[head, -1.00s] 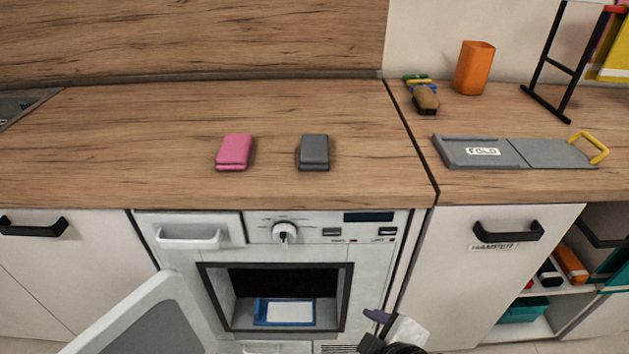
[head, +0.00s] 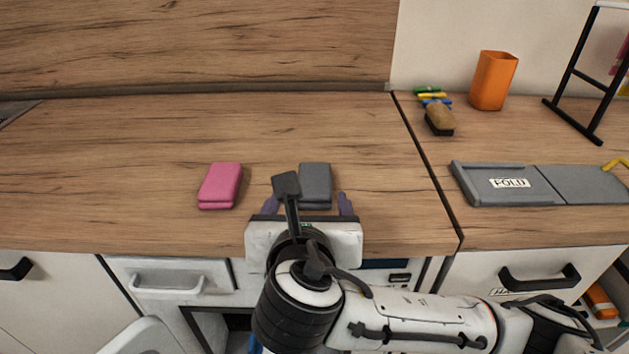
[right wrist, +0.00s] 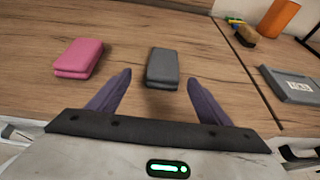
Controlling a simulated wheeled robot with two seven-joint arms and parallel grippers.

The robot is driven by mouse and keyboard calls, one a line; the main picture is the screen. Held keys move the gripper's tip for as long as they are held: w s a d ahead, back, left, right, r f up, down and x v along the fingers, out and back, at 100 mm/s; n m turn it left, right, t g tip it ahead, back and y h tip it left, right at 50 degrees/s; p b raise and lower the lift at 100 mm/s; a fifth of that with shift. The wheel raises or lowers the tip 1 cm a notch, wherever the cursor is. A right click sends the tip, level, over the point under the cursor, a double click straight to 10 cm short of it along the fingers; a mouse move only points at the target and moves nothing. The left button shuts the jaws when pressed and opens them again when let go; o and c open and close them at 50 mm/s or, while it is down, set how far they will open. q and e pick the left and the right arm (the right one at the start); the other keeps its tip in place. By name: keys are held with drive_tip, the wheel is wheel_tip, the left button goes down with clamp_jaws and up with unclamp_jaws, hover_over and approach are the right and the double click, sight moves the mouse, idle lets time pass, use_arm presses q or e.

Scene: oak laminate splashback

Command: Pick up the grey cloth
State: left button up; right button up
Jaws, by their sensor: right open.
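The grey cloth (head: 317,186) lies folded on the wooden counter, to the right of a pink folded cloth (head: 219,186). In the head view my right arm hides part of its left side. My right gripper (head: 307,203) is open and empty at the counter's front part, just in front of the grey cloth. In the right wrist view the grey cloth (right wrist: 162,68) lies beyond the two purple fingertips (right wrist: 160,82), roughly midway between their lines. The fingers are apart from it. My left gripper is not in view.
The pink cloth (right wrist: 79,58) is left of the fingers with bare counter between. To the right, past a seam, lie a grey folding board (head: 510,184), a brush (head: 439,119), an orange cup (head: 494,80) and a black rack (head: 577,90). The oven below stands open.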

sight(314, 192)
drive_tip(key=shift+d+b+x, duration=0.2)
drive_tip(key=shift+x, duration=1.55)
drive_tip(key=shift+d+b+x, duration=0.15)
drive_tip(key=shift+d+x, duration=0.05)
drive_tip(key=shift+x, duration=1.55)
drive_tip(key=c, duration=1.1)
